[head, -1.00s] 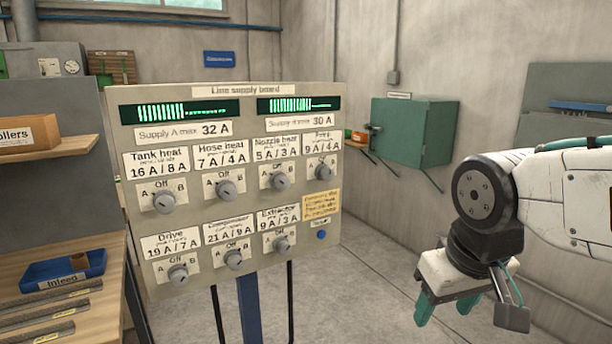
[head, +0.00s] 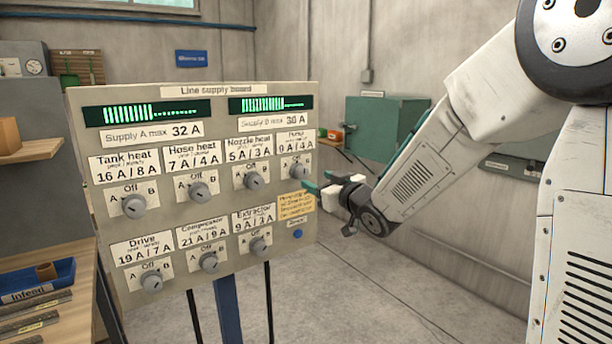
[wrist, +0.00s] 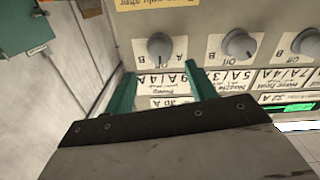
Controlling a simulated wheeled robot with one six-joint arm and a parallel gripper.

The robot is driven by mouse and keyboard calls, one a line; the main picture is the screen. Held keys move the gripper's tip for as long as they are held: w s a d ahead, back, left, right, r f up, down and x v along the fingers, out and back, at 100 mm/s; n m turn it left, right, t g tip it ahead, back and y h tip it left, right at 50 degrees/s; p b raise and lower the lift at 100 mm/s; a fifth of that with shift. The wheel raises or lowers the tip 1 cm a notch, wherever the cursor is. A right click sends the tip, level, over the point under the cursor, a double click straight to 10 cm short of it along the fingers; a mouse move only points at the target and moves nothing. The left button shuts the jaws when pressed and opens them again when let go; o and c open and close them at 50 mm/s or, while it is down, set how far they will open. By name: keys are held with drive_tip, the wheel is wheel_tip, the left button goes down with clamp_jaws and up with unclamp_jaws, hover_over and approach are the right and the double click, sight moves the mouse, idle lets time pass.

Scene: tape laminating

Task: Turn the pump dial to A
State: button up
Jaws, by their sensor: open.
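The pump dial (head: 298,171) is a round grey knob at the upper right of the line supply board (head: 215,236). Its A label is on the left and its B label is mostly hidden. In the wrist view the pump dial (wrist: 160,47) appears upside down, in front of the gap between my fingers. In the wrist view the fingertips (wrist: 162,75) are apart, not closed on the dial.
Several similar dials, such as the nozzle heat dial (head: 254,180) and the extractor dial (head: 258,246), sit near the pump dial. A blue button (head: 297,234) and yellow note are below it. A green wall cabinet (head: 385,125) stands behind. Floor right of the board is clear.

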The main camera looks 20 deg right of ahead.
sight(304, 174)
drive_tip(key=x, duration=0.7)
drive_tip(key=shift+s, duration=0.1)
drive_tip(key=c, duration=1)
